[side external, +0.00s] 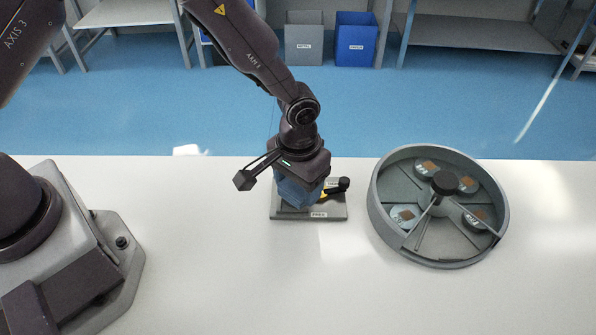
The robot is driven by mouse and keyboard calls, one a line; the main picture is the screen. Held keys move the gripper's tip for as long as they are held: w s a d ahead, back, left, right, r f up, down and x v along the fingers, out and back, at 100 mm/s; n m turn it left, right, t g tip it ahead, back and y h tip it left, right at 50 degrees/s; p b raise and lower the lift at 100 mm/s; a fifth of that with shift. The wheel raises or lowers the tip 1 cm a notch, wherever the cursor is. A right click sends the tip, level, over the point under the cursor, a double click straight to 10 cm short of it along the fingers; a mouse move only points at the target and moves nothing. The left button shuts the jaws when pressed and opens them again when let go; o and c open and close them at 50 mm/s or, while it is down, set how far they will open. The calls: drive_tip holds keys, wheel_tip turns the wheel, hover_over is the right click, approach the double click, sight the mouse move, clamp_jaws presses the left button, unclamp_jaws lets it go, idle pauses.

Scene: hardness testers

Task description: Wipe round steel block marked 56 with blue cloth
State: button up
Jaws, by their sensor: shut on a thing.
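My gripper (300,189) points down over a grey plate (335,212) with a small label on its front edge. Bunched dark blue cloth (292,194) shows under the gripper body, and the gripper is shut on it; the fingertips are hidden. Several round steel blocks lie in a round grey tray to the right: one at the upper left (425,167), one at the upper right (467,184), one at the lower left (403,216) and one at the lower right (474,219). Their markings are too small to read surely, so I cannot tell which is 56.
The round tray (376,205) has a raised wall, dividers and a dark central knob (445,182). A black and yellow handled tool (338,187) lies by the gripper on the plate. The white table (240,285) is clear in front. Grey and blue bins stand on the floor behind.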

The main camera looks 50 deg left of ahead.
drive_tip(key=shift+f, duration=0.5)
drive_tip(key=shift+w+a+f, duration=0.2)
drive_tip(key=shift+w+f, duration=0.05)
drive_tip(key=shift+f, duration=0.5)
drive_tip(key=shift+c, duration=0.3)
drive_tip(key=shift+w+a+f, duration=0.1)
drive_tip(key=shift+w+a, duration=1.1)
drive_tip(key=shift+w, duration=0.25)
drive_tip(key=shift+s+d, duration=0.7)
drive_tip(key=shift+s, duration=0.2)
drive_tip(key=shift+s+d, duration=0.7)
drive_tip(key=shift+s, duration=0.15)
drive_tip(key=shift+w+a, duration=0.75)
drive_tip(key=shift+w, duration=0.15)
drive_tip(key=shift+w+a, duration=0.7)
drive_tip(key=shift+w, duration=0.2)
drive_tip(key=shift+s+d, duration=0.75)
drive_tip(key=shift+s, duration=0.2)
drive_tip(key=shift+s+d, duration=0.75)
drive_tip(key=shift+s, duration=0.15)
drive_tip(key=shift+w+a, duration=1.5)
drive_tip(key=shift+w, duration=0.3)
drive_tip(key=shift+s+d, duration=1.4)
drive_tip(key=shift+s, duration=0.25)
drive_tip(key=w+a, duration=0.2)
drive_tip(key=w, duration=0.1)
drive_tip(key=shift+a, duration=0.3)
drive_tip(key=shift+w+a, duration=0.1)
drive_tip(key=shift+w, duration=0.1)
wheel_tip(320, 180, up, 8)
